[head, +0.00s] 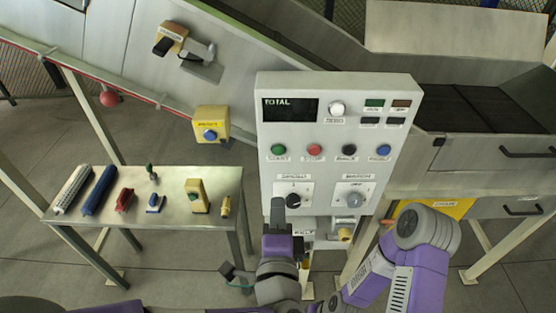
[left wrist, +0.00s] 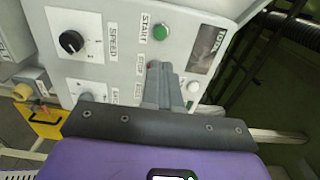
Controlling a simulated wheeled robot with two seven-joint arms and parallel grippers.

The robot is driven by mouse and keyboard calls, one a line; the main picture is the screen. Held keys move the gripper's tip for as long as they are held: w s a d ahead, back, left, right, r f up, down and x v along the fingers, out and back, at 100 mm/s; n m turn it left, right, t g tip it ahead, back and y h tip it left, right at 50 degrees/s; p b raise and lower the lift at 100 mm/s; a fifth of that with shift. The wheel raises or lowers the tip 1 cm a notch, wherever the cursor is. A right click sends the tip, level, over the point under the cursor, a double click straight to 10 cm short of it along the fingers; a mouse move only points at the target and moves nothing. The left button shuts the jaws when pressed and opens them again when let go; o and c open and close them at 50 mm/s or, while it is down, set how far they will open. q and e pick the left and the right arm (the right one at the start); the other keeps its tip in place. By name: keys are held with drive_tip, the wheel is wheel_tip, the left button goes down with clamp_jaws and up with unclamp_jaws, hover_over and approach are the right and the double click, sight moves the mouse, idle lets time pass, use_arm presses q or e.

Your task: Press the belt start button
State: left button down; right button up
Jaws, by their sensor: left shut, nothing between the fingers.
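The green start button (head: 278,149) is at the left end of a row of round buttons on the grey control panel (head: 268,90). In the left wrist view the green button (left wrist: 160,32), labelled START, shows clear beyond my fingers. My left gripper (head: 278,204) is shut and empty, below the green button in the head view, beside the black speed knob (head: 293,201). In the left wrist view its fingertips (left wrist: 157,68) overlap the red button (left wrist: 152,65), which is partly hidden. I cannot tell whether the fingertips touch the panel. My right gripper is out of view.
The red (head: 314,150), black (head: 348,150) and blue (head: 384,150) buttons sit close beside the green one. A metal side table (head: 105,210) with several tools stands at left. A yellow box with a blue button (head: 209,134) hangs on the conveyor side.

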use_arm(q)
drive_tip(key=w, duration=0.1)
drive_tip(key=p, duration=0.7)
approach(278, 152)
drive_tip(key=w, duration=0.5)
drive_tip(key=shift+w, duration=0.95)
